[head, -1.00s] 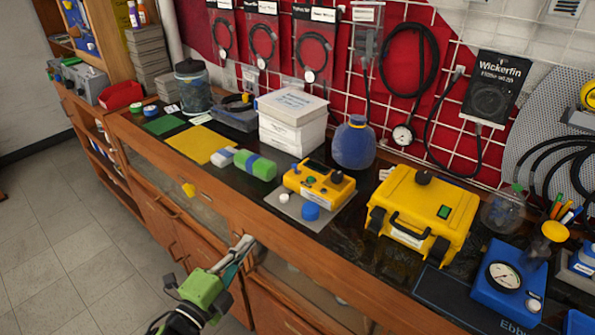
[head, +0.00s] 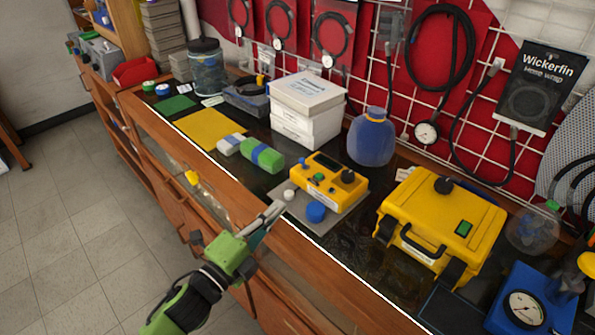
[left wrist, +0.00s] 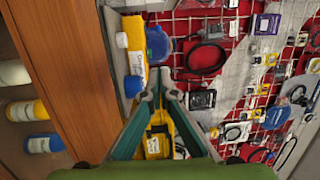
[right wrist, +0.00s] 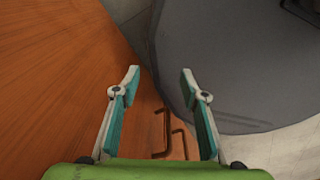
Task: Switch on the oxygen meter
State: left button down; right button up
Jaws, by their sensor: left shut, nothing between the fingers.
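The oxygen meter is a yellow box (head: 328,182) with a dark display, a green button and a black knob. It lies on a grey plate (head: 342,217) on the bench. It also shows in the left wrist view (left wrist: 134,40), with sideways lettering. A white cap (head: 288,194) and a blue cap (head: 316,211) sit on the plate in front of it. My left gripper (head: 277,210) is shut and empty near the bench's front edge, in front of the meter and apart from it. My right gripper (right wrist: 160,76) is open and empty, facing wooden cabinetry.
A yellow case (head: 440,222) stands right of the meter. A blue jar (head: 371,140) and white boxes (head: 308,105) stand behind it. A blue gauge block (head: 530,300) is at the front right. The bench's front edge (head: 330,258) runs below.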

pick_arm(q)
jog(key=b, duration=0.2)
send_near(305, 167)
jog(key=d+r, duration=0.1)
jog(key=d, duration=0.1)
jog(key=d+r, duration=0.1)
jog(key=d, duration=0.1)
jog(key=shift+r, duration=0.15)
jog(key=w, duration=0.3)
jog(key=shift+w+r, duration=0.1)
jog(key=shift+w, duration=0.05)
jog(key=shift+w+a+b, duration=0.15)
jog(key=shift+w+b, duration=0.15)
jog(key=shift+w, duration=0.2)
pick_arm(e)
jog(key=f, duration=0.1)
jog(key=w+d+f, duration=0.1)
jog(key=shift+d+f, duration=0.1)
jog(key=shift+f, duration=0.2)
pick_arm(q)
jog(key=shift+r, duration=0.1)
